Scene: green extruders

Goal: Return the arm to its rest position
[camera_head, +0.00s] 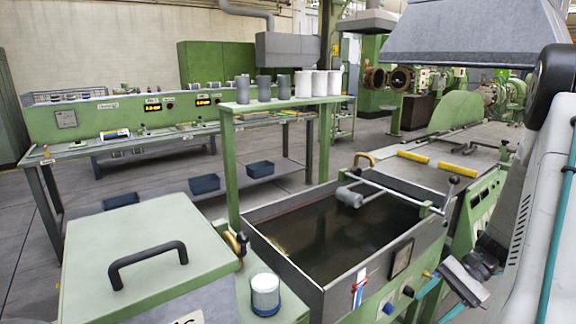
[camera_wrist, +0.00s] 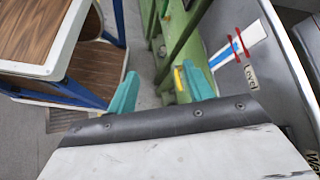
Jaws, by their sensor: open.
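My gripper (camera_head: 437,297) shows at the lower right of the head view, beside the near right side of the green machine's tank. Its two teal fingers also show in the wrist view (camera_wrist: 161,90). They are spread apart with nothing between them, so the gripper is open and empty. In the wrist view it points down past the green frame (camera_wrist: 168,45) and the grey tank wall (camera_wrist: 285,75). My arm, pale grey, runs up the right edge of the head view. I cannot tell whether the fingers touch the machine.
The dark-filled tank (camera_head: 325,232) stands close, with a white canister (camera_head: 265,293) on the green ledge at its left. A wood-topped cart with a blue frame (camera_wrist: 88,88) is at the left in the wrist view. Grey floor (camera_head: 135,185) lies open farther back.

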